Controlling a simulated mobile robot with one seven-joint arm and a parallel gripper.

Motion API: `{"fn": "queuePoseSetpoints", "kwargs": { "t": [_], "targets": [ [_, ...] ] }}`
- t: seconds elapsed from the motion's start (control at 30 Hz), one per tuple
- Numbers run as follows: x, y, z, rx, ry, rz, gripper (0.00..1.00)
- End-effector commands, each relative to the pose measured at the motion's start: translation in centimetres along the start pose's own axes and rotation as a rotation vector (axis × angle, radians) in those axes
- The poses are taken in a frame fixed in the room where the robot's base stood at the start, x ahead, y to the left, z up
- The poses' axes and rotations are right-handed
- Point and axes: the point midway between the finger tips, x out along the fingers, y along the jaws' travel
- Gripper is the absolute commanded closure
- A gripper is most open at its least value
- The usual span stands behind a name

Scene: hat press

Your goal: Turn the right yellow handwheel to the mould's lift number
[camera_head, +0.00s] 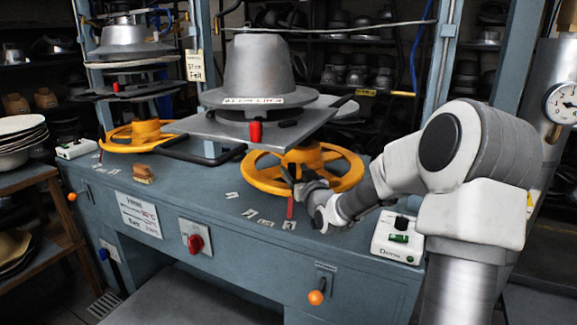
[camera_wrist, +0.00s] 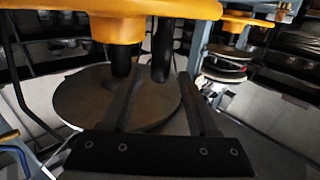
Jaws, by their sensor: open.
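The right yellow handwheel (camera_head: 351,170) lies flat on the blue press bench, below the plate that carries the mould. The grey hat mould (camera_head: 257,68) bears a white label (camera_head: 253,100) on its brim; its number is too small to read surely. My gripper (camera_head: 301,183) is at the wheel's near rim, its fingers partly hidden there. In the wrist view, my gripper (camera_wrist: 160,78) is open, with a dark upright post between or just beyond its fingertips. Yellow wheel parts (camera_wrist: 100,25) fill the top; contact cannot be told. A red pointer (camera_head: 290,207) stands near the wheel's front.
Several small number cards lie along the bench front; the nearest (camera_head: 289,225) seems to read 3. A left yellow handwheel (camera_head: 120,139) stands under another mould stack. A white control box (camera_head: 398,237) sits right of my wrist. A wooden-backed brush (camera_head: 143,174) lies at left.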

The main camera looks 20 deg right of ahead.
Motion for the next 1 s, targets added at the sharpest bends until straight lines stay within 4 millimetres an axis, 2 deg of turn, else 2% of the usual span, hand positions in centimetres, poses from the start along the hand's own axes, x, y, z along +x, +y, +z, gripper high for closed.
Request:
{"fn": "queuePoseSetpoints", "kwargs": {
  "t": [0.1, 0.33, 0.5, 0.8, 1.0],
  "targets": [
    [2.2, 0.0, 0.1, 0.002, 0.001, -0.001, 0.4],
    [5.0, 0.0, 0.1, 0.001, 0.001, 0.0, 0.4],
    [5.8, 0.0, 0.0, 0.001, 0.0, 0.0, 0.4],
    [6.0, 0.0, 0.0, 0.0, -0.001, 0.0, 0.4],
    [5.9, 0.0, 0.0, 0.0, -0.001, 0.0, 0.76]
  ]
}}
